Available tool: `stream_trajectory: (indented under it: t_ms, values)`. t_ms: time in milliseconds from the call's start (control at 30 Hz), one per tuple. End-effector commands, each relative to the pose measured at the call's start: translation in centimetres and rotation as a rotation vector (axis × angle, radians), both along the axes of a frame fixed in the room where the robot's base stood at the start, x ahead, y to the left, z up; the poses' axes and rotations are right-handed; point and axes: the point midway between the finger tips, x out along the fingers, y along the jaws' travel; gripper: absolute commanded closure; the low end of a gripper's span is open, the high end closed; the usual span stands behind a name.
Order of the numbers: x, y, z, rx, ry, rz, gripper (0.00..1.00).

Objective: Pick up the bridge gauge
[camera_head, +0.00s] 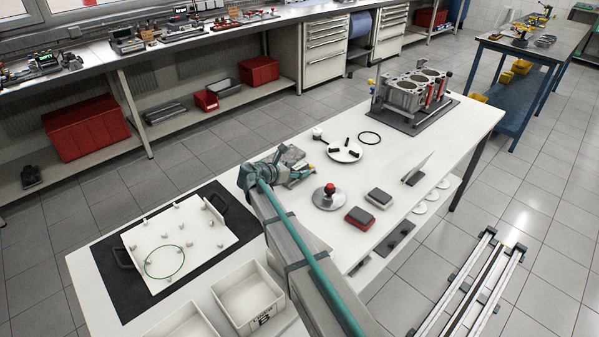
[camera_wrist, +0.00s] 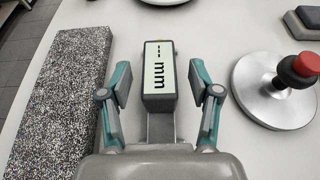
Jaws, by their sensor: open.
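The bridge gauge (camera_wrist: 159,78) appears to be the grey device with a pale display marked "--- mm", in the middle of the wrist view. It stands over the white bench between the two fingers of my gripper (camera_wrist: 160,88). The teal and grey fingers are open, one on each side, with a visible gap to the gauge on both sides. A grey bar runs from the display back toward my palm, where its lower end is hidden. In the head view my gripper (camera_head: 301,175) is low over the bench, and the gauge is hard to make out there.
A speckled granite block (camera_wrist: 62,95) lies close left of my gripper. A silver disc with a red-topped knob (camera_head: 329,193) stands close right. A round white tray (camera_head: 344,154) with black parts lies beyond. The engine block (camera_head: 412,92) stands at the bench's far end.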

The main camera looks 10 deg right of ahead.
Motion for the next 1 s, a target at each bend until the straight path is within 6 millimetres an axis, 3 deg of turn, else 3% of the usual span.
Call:
stream_trajectory:
  t_ms: [233,533,900,1000]
  values:
    - [1.8,-2.6,-1.3,0.000,0.002,-0.003,0.38]
    - [1.9,-3.0,-1.6,0.000,0.000,0.000,0.39]
    - [1.9,-3.0,-1.6,0.000,0.000,0.000,1.00]
    - [1.9,-3.0,-1.6,0.000,0.000,-0.001,1.00]
